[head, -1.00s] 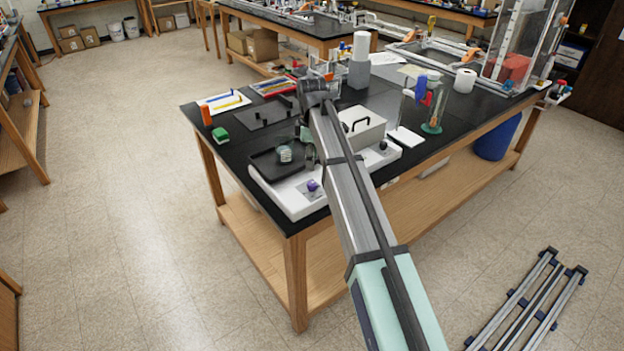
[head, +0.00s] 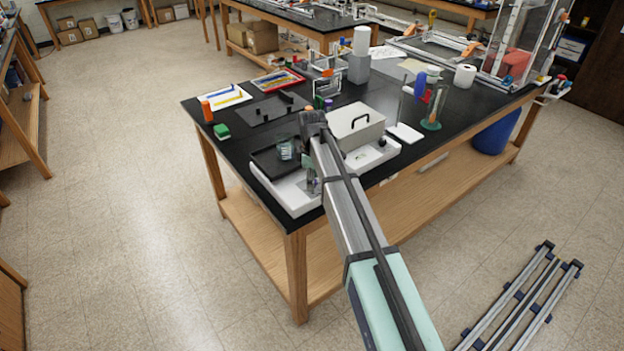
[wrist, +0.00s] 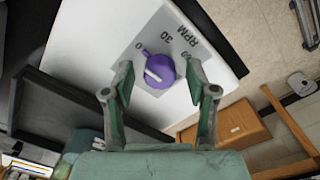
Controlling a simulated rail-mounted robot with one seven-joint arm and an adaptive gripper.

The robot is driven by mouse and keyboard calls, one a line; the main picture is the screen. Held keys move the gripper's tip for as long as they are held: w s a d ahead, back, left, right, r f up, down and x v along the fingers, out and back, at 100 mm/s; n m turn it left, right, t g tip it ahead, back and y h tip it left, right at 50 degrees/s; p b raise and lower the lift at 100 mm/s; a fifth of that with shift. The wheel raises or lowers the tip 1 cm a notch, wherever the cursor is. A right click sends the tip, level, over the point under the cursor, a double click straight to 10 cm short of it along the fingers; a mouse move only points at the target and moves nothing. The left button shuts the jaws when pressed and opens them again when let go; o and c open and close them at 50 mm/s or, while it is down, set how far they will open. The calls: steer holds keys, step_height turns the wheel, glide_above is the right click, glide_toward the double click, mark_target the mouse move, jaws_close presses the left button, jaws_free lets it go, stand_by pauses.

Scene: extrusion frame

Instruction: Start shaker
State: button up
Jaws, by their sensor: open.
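The shaker is a white unit (head: 282,192) at the table's near edge, with a dark tray (head: 265,160) on it. A glass vessel (head: 286,148) stands on the tray. In the wrist view, a purple knob (wrist: 158,70) with a white bar on its face sits on a grey dial plate (wrist: 178,30) marked 0, 30 and RPM. My gripper (wrist: 160,76) is open, with one finger on each side of the knob. I cannot tell whether either finger touches it. In the head view, my gripper (head: 313,186) hides the knob.
A pale lidded box (head: 356,126) with a black handle stands right of my arm, with a dark knob (head: 382,142) on the white base near it. A green block (head: 221,131) and an orange cylinder (head: 207,112) stand at the table's left. Dark tabletop is free around them.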

jaws_close()
